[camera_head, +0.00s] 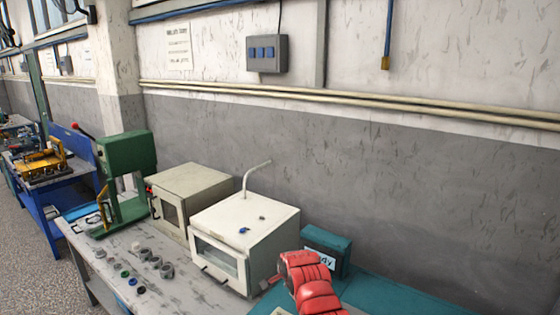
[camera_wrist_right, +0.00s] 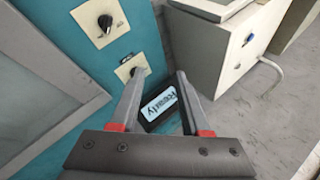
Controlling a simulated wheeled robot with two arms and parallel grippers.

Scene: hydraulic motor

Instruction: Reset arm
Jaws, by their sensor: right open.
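My right gripper (camera_wrist_right: 161,72) shows in the right wrist view. Its two fingers are apart with nothing held between them. Beyond the fingers is a small dark box with a white label (camera_wrist_right: 158,103); I cannot tell the depth between them. A teal panel with a black knob (camera_wrist_right: 105,22) lies on the left of that view. Neither gripper shows in the head view, and my left gripper is in neither view. A red ribbed shape (camera_head: 312,285) stands at the bottom of the head view; I cannot tell whether it is part of me.
In the head view a white cabinet (camera_head: 245,225), a beige cabinet (camera_head: 195,190) and a green press (camera_head: 128,165) stand on the bench. Several small rings (camera_head: 155,262) lie in front. A teal box (camera_head: 335,243) stands beside the red shape. The wall (camera_head: 420,195) rises behind.

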